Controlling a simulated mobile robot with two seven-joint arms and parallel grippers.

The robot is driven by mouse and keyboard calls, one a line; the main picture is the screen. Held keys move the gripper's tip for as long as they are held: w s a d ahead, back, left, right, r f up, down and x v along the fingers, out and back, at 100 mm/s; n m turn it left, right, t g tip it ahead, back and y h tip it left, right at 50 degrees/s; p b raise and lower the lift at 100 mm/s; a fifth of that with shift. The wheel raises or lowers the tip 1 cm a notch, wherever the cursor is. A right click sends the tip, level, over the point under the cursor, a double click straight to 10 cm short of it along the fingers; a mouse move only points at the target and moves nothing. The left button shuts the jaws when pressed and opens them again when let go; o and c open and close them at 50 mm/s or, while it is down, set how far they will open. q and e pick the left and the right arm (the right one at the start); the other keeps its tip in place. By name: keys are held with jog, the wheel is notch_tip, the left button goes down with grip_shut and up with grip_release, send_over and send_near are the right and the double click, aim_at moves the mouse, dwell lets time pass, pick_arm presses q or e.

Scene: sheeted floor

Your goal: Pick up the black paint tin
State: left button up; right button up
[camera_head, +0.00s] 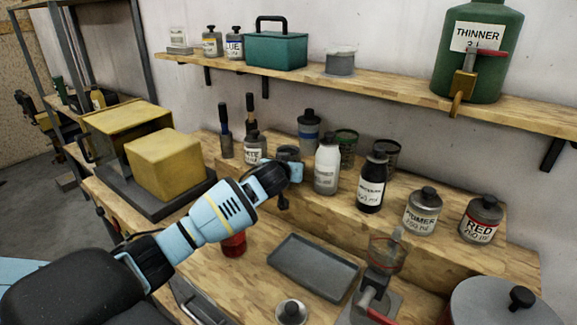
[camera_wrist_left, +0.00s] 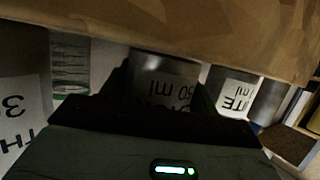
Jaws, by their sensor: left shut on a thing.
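My left gripper (camera_head: 288,172) reaches from the left to the raised wooden step. It is shut around a dark grey tin, which I take to be the black paint tin (camera_wrist_left: 165,80), seen upside down in the wrist view. Its label shows "50 ml", but the colour name is mostly covered by the gripper. In the head view only the tin's top (camera_head: 287,152) shows behind the gripper. I cannot tell whether it still touches the step. My right gripper is not in view.
The white paint tin (camera_head: 253,147) stands close left of the held tin; a pale bottle (camera_head: 327,166) stands to its right. A red container (camera_head: 233,244) is below my arm. A grey tray (camera_head: 313,267) lies empty on the bench. The upper shelf (camera_head: 390,86) runs above.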

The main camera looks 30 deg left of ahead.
pick_arm(q)
notch_tip(320, 180, up, 3)
jog(key=shift+r, duration=0.15)
jog(key=s+a+r, duration=0.1)
jog(key=s+a, duration=0.2)
jog(key=s, duration=1.2)
jog(key=shift+s+r, duration=0.35)
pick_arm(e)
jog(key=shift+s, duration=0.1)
